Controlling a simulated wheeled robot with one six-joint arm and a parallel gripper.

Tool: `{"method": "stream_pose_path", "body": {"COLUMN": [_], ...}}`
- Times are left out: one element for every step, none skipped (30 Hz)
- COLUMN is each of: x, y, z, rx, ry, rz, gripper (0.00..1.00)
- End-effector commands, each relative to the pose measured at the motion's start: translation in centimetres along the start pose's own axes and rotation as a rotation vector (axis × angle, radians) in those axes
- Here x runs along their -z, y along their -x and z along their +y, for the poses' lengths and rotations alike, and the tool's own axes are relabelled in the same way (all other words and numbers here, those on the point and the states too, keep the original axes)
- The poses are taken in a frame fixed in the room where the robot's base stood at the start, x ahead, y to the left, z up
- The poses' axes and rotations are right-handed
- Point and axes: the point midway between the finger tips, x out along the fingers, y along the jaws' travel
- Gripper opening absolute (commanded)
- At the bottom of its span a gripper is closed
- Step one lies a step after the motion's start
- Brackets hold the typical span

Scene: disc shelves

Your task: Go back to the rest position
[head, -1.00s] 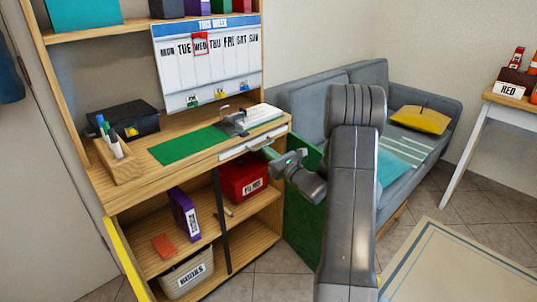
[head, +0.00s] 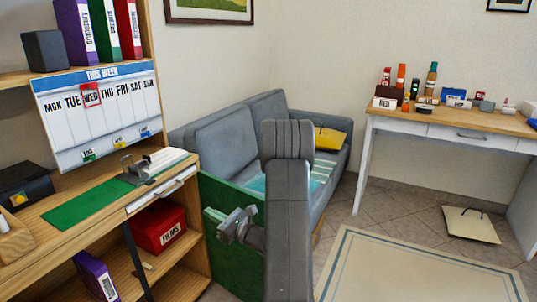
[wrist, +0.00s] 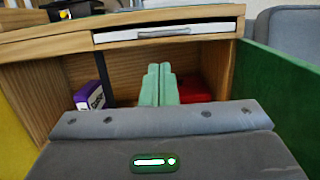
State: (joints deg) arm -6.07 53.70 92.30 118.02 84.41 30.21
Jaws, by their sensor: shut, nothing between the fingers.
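My gripper (head: 236,222) is in front of the wooden shelf desk, near its right end and the green panel. It also shows in the wrist view (wrist: 159,68), where its two pale green fingertips are together with nothing between them. My grey arm stands upright in the middle of the head view and hides part of the sofa. Past the fingertips in the wrist view is the lower compartment of the desk, with a purple binder (wrist: 90,97) to the left and a red box (wrist: 195,88) partly hidden to the right.
The wooden desk (head: 25,240) has a white drawer (head: 158,193) that looks shut. A green door panel (head: 222,270) stands open beside the gripper. A grey sofa (head: 215,135) is behind. A rug (head: 400,270) covers floor at right, before a side table (head: 450,122).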

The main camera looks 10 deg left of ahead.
Motion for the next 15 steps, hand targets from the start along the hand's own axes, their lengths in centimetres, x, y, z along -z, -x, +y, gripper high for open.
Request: {"method": "stream_pose_path", "body": {"x": [0.0,0.0,0.0,0.0,0.0,0.0,0.0,0.0,0.0,0.1,0.1,0.1,0.1,0.1,0.1], "y": [0.0,0.0,0.0,-0.1,-0.2,-0.4,-0.6,-0.9,-1.3,-1.8,-2.3,-3.0,-3.5,-4.1,-5.0], "z": [0.0,0.0,0.0,0.0,0.0,0.0,0.0,0.0,0.1,0.1,0.1,0.1,0.1,0.1,0.1], "rx": [0.0,0.0,0.0,0.0,-0.001,-0.001,-0.002,-0.002,-0.003,-0.004,-0.003,-0.004,-0.005,-0.005,-0.004], "ry": [0.0,0.0,0.0,0.0,0.0,0.0,0.0,0.0,0.0,0.0,0.001,0.002,0.002,0.002,0.002], "rz": [0.0,0.0,0.0,0.0,0.0,0.0,0.0,0.0,0.0,0.0,0.0,-0.001,-0.001,-0.001,-0.002], "gripper": [0.0,0.0,0.0,0.0,0.0,0.0,0.0,0.0,0.0,0.0,0.0,0.0,0.0,0.0,0.0]}}
